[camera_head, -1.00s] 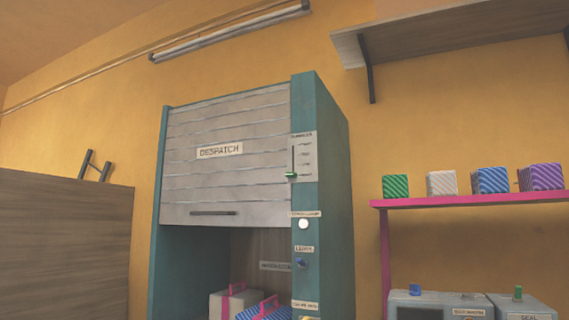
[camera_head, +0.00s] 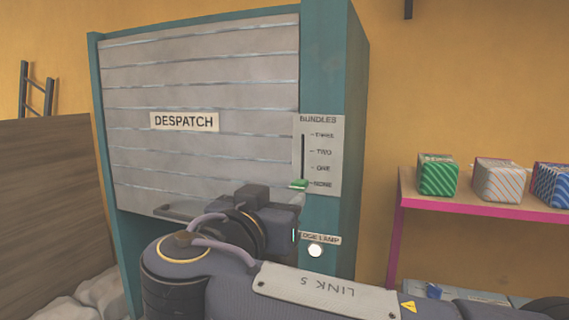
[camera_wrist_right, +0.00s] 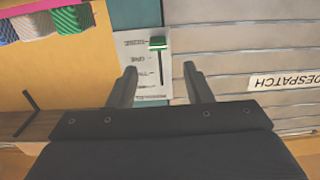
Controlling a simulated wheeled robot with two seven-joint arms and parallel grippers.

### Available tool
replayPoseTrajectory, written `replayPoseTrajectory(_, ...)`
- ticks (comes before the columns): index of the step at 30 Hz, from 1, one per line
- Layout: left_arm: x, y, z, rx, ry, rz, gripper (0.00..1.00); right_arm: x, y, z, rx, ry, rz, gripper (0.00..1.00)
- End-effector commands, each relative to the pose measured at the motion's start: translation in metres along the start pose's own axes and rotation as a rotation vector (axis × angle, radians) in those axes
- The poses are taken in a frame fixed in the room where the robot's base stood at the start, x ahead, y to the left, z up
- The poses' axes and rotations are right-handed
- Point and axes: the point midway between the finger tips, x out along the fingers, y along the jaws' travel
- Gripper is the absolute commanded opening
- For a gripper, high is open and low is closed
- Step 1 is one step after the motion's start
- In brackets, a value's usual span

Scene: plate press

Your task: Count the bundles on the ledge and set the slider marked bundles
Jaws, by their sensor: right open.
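The bundles panel (camera_head: 325,160) on the teal cabinet post has marks from none up to three. Its green slider knob (camera_head: 299,184) sits at the bottom, at none. My right gripper (camera_head: 297,208) is just below the knob, its fingers partly hidden by my wrist. In the right wrist view, which is upside down, the open right gripper (camera_wrist_right: 160,68) points at the panel (camera_wrist_right: 135,52), the green knob (camera_wrist_right: 157,43) showing between and beyond the fingertips. On the pink-edged ledge (camera_head: 480,205) are green (camera_head: 437,176), white (camera_head: 498,182) and blue striped bundles (camera_head: 553,186); the right end is cut off.
The despatch shutter (camera_head: 200,90) with its low handle is left of the panel. A lamp button (camera_head: 315,250) is below the panel, close to my right arm. A wooden partition (camera_head: 50,210) stands at left. Grey machines show under the ledge.

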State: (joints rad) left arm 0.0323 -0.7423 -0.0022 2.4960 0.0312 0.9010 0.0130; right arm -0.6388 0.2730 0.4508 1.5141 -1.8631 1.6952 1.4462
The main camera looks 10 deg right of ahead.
Motion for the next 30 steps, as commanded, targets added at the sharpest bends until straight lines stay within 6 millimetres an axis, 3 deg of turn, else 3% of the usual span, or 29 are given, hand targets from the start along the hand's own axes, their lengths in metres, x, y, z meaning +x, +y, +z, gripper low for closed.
replayPoseTrajectory(15,-0.018,0.008,-0.009,0.000,0.000,0.000,0.00,0.070,0.001,-0.001,0.000,0.001,0.003,0.45)
replayPoseTrajectory(26,-0.018,0.009,-0.009,0.000,0.000,0.000,0.00,0.077,0.000,0.001,0.001,0.001,0.001,0.45)
replayPoseTrajectory(30,-0.018,0.009,-0.009,0.000,0.000,0.000,0.00,0.076,0.000,0.001,0.000,0.001,0.001,0.28)
